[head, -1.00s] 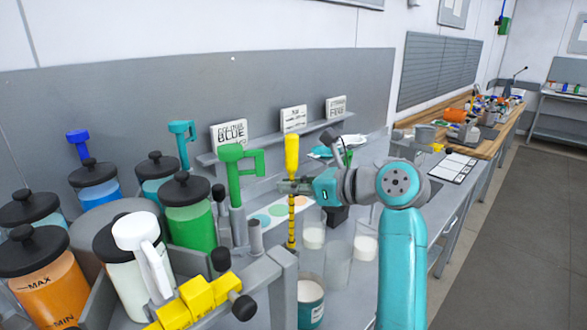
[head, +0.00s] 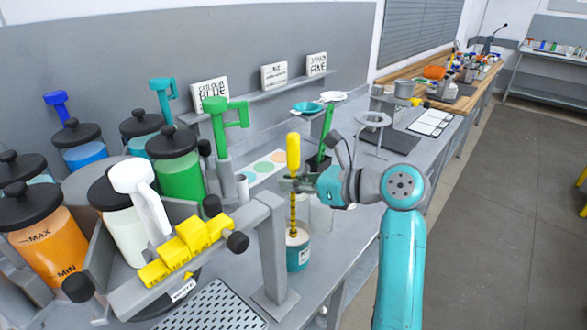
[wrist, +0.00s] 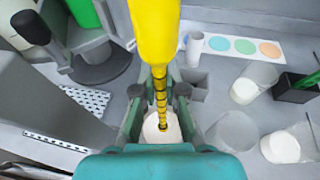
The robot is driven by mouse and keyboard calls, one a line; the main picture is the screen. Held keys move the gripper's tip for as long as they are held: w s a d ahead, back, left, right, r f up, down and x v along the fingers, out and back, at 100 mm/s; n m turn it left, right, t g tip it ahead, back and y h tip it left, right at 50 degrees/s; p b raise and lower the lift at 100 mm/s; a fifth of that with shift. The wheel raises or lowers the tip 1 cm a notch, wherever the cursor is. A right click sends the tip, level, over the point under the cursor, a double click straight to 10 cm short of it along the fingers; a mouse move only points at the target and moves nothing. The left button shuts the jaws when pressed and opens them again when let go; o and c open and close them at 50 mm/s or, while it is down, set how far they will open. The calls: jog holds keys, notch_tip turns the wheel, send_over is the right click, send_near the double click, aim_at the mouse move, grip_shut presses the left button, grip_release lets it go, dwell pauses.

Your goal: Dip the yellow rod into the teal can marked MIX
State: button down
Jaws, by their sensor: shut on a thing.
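The yellow rod (head: 293,155) has a thick plain handle and a thin dark-banded shaft, and stands upright. My gripper (head: 292,186) is shut on it below the handle. The teal can (head: 299,256) stands on the bench with pale contents; its marking is too small to read. The rod's lower end is in line with the can's mouth. In the wrist view the yellow handle (wrist: 156,30) is near and the shaft's end shows against the pale contents (wrist: 160,128). I cannot tell whether the tip is inside or just above.
Left are lidded jars, including an orange one (head: 45,235) and a green one (head: 180,170), and a grey post (head: 270,250) close to the can. Clear beakers (wrist: 235,130) stand right of the can in the wrist view. A perforated mat (head: 212,308) lies in front.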

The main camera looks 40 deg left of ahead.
aim_at(294, 166)
jog(key=shift+f, duration=4.05)
notch_tip(294, 166, up, 15)
jog(key=shift+f, duration=0.1)
